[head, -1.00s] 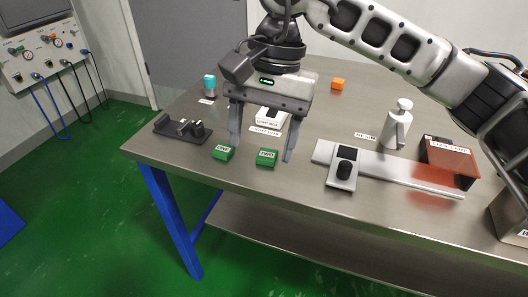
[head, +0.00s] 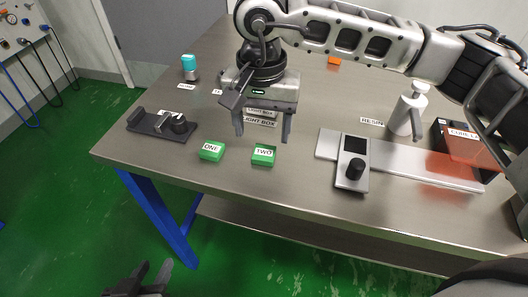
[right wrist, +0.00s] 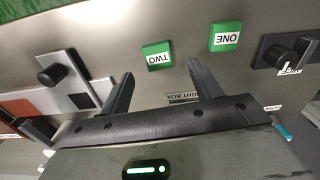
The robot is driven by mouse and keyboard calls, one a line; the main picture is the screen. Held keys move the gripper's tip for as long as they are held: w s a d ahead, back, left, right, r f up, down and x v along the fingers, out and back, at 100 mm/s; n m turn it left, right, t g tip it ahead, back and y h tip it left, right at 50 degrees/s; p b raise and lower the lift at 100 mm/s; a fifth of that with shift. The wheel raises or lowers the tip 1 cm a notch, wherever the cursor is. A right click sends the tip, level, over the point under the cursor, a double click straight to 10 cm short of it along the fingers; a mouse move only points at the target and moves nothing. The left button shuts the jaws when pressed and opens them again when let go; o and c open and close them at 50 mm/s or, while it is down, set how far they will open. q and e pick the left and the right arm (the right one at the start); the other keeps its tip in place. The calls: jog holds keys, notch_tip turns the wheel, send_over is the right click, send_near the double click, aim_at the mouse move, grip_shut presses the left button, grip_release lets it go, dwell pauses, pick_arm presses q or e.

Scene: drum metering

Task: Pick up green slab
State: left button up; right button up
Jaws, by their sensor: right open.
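Two green slabs lie flat and apart near the front edge of the steel table. The one labelled ONE (head: 212,151) is on the left, and the one labelled TWO (head: 263,155) is to its right. My right gripper (head: 262,137) is open and empty, with its fingers pointing down just behind slab TWO. In the right wrist view, slab TWO (right wrist: 157,55) shows beyond the gap between the fingertips (right wrist: 160,72), and slab ONE (right wrist: 225,37) is off to the right. My left gripper (head: 150,274) is at the bottom edge, open and empty, away from the table.
A dark fixture (head: 160,124) lies left of the slabs. A grey device with a black knob (head: 355,168) and a long pale plate (head: 420,166) are to the right. A white bottle (head: 408,112), an orange block (head: 335,60) and a turquoise-topped cylinder (head: 189,67) stand further back.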

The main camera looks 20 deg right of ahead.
aim_at(264, 152)
notch_tip(264, 152, down, 5)
jog(key=shift+d+f+p, duration=0.15)
jog(key=shift+p, duration=0.15)
jog(key=c, duration=1)
